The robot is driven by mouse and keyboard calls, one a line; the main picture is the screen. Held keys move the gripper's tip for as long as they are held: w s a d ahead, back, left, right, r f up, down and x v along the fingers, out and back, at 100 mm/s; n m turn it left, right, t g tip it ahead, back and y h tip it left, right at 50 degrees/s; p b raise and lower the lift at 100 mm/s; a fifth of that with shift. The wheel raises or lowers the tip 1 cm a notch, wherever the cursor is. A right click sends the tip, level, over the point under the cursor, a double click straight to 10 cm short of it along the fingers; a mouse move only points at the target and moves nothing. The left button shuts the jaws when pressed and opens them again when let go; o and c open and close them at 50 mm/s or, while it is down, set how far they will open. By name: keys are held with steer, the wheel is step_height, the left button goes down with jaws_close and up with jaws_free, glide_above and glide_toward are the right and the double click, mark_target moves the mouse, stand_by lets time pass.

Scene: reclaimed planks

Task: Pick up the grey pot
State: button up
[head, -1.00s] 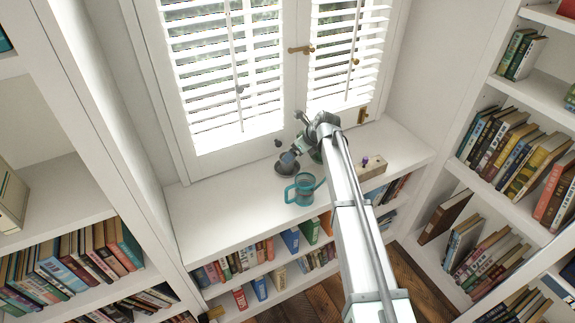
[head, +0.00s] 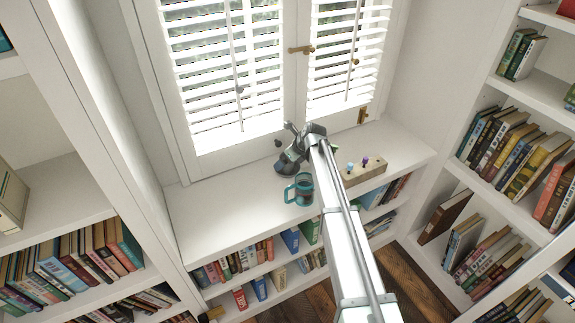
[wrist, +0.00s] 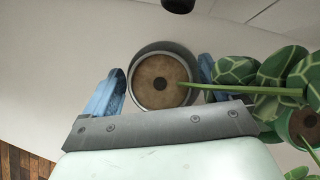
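A narrow gap shows at the left finger; I cannot tell whether the right finger touches. In the head view my gripper (head: 294,156) is low over the white window ledge, and the pot (head: 282,167) is a dark grey shape partly hidden by it.
A teal mug (head: 304,188) stands just in front of the pot. A wooden block with coloured pegs (head: 365,174) is to the right. A patterned-leaf plant (wrist: 275,85) is close to the right finger. A small dark object (head: 278,142) is behind. The ledge's left part (head: 210,197) is clear.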

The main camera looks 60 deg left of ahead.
steer(key=c, duration=1.4)
step_height(320, 180, up, 13)
stand_by(0.6)
steer(key=shift+s, duration=0.1)
steer(key=shift+m+t, duration=0.3)
steer(key=shift+m, duration=0.5)
steer(key=f, duration=0.3)
steer(key=s+f, duration=0.1)
steer(key=f, duration=0.2)
steer(key=d+f, duration=0.1)
steer(key=f, duration=0.3)
steer(key=shift+s, duration=0.15)
steer(key=shift+w+a+r+m+t, duration=0.35)
steer(key=shift+w+a+m+t, duration=0.25)
steer(key=shift+m, duration=0.3)
steer(key=shift+w+m, duration=0.2)
steer(key=shift+m, duration=0.2)
